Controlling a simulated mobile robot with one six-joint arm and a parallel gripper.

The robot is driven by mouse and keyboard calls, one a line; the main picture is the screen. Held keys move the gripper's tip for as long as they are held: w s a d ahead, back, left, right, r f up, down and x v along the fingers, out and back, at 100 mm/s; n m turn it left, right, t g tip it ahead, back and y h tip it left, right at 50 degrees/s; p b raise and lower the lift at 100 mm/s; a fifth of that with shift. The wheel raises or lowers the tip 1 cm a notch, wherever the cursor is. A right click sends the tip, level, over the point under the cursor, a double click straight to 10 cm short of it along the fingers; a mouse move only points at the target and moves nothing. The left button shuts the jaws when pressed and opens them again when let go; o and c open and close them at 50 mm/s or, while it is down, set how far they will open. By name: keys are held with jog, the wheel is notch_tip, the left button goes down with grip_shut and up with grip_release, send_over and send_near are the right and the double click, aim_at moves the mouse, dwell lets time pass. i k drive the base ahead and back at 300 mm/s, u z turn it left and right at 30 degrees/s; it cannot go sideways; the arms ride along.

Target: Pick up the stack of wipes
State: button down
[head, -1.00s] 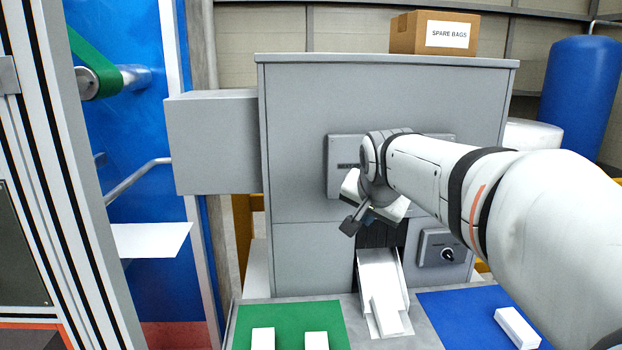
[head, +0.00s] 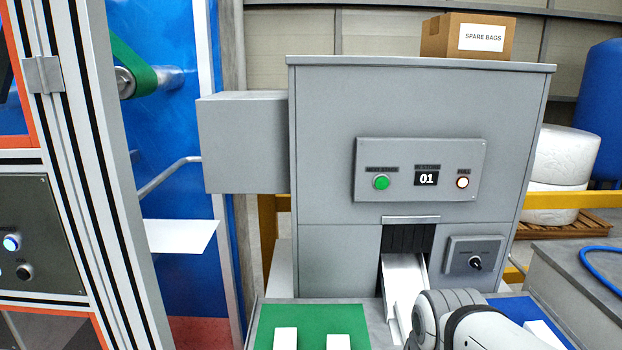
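No object is plainly marked as a stack of wipes. A white block (head: 391,322) lies at the lower part of the white chute (head: 402,275) below the grey machine's dark slot, partly hidden by my arm. Two white blocks, a left one (head: 286,338) and a right one (head: 338,342), lie on the green mat (head: 312,313). Another white block (head: 543,331) lies on the blue mat (head: 520,307), partly behind my arm. Only a rounded part of my arm shows at the lower right. My gripper is out of view.
The grey machine (head: 420,100) has a panel (head: 400,185) with a green button, a display reading 01 and a lit round button. A knob box (head: 475,257) sits right of the chute. A white ledge (head: 180,235) juts out at left.

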aim_at(403, 306)
jog(key=u, duration=0.75)
jog(key=k, duration=0.9)
jog(key=z, duration=0.65)
jog(key=i, duration=1)
jog(key=z, duration=0.1)
